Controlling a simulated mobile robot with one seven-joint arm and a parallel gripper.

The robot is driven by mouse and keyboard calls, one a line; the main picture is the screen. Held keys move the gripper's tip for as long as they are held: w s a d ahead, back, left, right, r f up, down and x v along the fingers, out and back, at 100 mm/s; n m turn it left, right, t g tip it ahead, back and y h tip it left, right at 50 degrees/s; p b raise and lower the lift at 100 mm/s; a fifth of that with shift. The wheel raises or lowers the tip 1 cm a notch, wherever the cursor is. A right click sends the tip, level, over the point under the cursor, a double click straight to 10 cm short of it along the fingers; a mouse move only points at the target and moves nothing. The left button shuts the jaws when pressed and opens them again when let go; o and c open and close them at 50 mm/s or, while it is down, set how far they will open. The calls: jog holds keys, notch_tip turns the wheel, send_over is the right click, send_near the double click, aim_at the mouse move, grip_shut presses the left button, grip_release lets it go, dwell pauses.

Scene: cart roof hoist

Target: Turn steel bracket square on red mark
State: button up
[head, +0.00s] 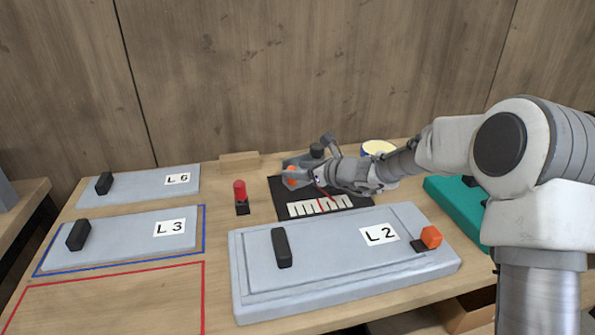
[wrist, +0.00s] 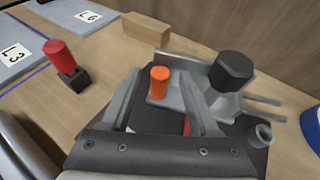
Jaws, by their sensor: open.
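The grey steel bracket (head: 299,161) lies at the back of a black plate (head: 277,199), with a dark knob (head: 316,151) on it; my arm partly hides it. In the wrist view, the bracket (wrist: 182,57) carries an upright orange peg (wrist: 159,80) beside the black knob (wrist: 234,70). My gripper (wrist: 162,92) is open, its fingers on either side of the orange peg; I cannot tell whether they touch it. The red mark (head: 320,205) is a thin line on the white scale (head: 300,209) at the plate's front. The bracket's exact angle to it is unclear.
A red cylinder on a black block (head: 240,190) stands left of the plate. The L3 panel (head: 125,238) lies left, a teal case (head: 455,200) right. A wooden block (head: 239,162) stands behind.

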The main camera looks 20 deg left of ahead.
jog(key=shift+w+a+f, duration=0.1)
jog(key=shift+w+a, duration=0.1)
jog(key=shift+a, duration=0.1)
grip_shut()
dwell(1.3)
